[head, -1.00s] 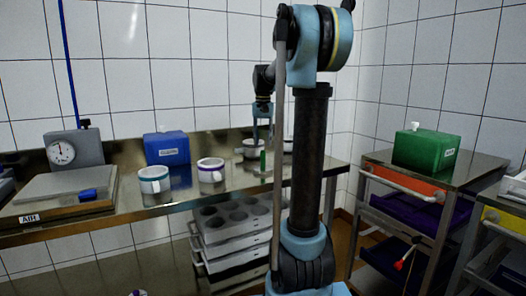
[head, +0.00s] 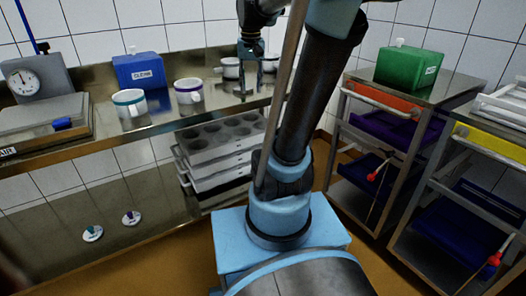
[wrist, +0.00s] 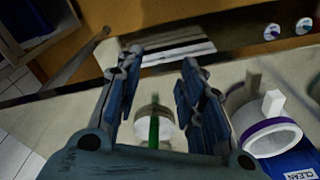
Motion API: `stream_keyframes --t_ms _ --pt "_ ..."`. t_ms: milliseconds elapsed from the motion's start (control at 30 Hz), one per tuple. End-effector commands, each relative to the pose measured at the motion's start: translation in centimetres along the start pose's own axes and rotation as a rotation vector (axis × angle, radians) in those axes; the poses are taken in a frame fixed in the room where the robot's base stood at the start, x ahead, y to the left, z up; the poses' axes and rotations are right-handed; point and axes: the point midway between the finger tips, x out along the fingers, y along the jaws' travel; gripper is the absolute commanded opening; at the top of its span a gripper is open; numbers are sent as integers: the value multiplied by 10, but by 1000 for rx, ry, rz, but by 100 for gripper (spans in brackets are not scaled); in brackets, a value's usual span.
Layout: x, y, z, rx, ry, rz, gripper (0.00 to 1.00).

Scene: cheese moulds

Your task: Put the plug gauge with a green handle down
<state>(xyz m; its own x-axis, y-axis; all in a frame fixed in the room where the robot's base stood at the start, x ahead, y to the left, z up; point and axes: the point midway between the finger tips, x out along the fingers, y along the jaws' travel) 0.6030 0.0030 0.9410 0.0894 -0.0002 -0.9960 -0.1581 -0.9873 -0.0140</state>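My gripper (wrist: 158,75) is open in the wrist view, its two blue-grey fingers well apart. The green handle (wrist: 154,132) of the plug gauge shows between the fingers, with a gap on each side. A pale round part (wrist: 165,125) sits around or behind the handle; I cannot tell whether it belongs to the gauge. In the head view my gripper (head: 252,90) points down near the front edge of the steel table (head: 160,122). The green handle cannot be made out there. How the gauge rests is unclear.
A purple-rimmed mug (head: 189,97) and a teal-rimmed mug (head: 130,107) stand left of the gripper. Pale pots (head: 231,68) stand behind it. A blue box (head: 139,71) and a dial scale (head: 35,80) are further left. Stacked mould trays (head: 215,155) are below; a trolley (head: 440,98) is right.

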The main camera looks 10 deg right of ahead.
Motion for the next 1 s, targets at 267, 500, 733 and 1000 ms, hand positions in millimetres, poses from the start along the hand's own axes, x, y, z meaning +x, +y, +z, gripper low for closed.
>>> stream_keyframes --t_ms 267,500,733,1000 --pt "59 14 87 -75 44 -5 36" --pt "119 24 149 -139 81 -6 36" --pt "156 32 179 -175 102 -5 36" --pt "162 32 184 -181 106 -5 36"
